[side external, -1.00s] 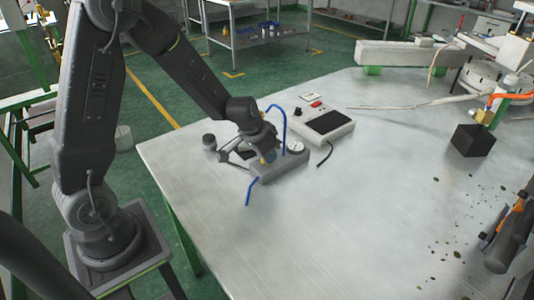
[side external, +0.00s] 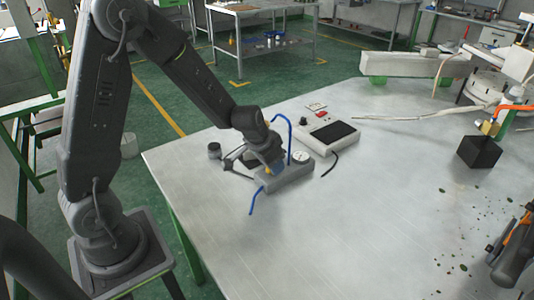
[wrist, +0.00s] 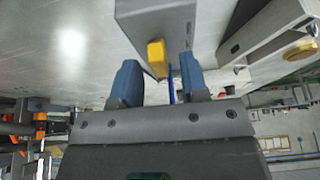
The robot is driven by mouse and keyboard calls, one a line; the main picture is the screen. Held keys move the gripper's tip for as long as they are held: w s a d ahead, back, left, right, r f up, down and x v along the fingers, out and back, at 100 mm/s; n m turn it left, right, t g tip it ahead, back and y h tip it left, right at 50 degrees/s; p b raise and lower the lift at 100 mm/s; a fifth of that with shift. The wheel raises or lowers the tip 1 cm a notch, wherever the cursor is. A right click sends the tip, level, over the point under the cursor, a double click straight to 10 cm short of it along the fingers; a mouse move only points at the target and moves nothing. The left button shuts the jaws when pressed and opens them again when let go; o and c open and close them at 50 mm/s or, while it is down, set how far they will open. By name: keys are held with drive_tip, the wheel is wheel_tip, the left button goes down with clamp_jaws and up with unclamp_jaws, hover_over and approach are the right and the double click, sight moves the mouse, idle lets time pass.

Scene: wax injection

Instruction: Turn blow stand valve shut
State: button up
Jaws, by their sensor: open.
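The blow stand (side external: 288,178) is a grey block on the table, with a round white gauge (side external: 300,157) and blue hoses. It also shows at the top of the wrist view (wrist: 155,18). Its yellow valve handle (wrist: 156,58) sticks out toward my gripper (wrist: 158,68). My gripper is open, with one blue finger on each side of the handle. A gap shows between each finger and the handle. In the side view my gripper (side external: 266,162) is low over the stand and hides much of the valve.
A white box with a dark panel (side external: 334,133) lies behind the stand. A small dark round part (side external: 214,150) stands left of it. A black block (side external: 479,152) is at the right. The table's front middle is clear.

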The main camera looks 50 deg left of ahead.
drive_tip(key=v, duration=1.3)
drive_tip(key=shift+r, duration=0.25)
drive_tip(key=shift+s, duration=0.1)
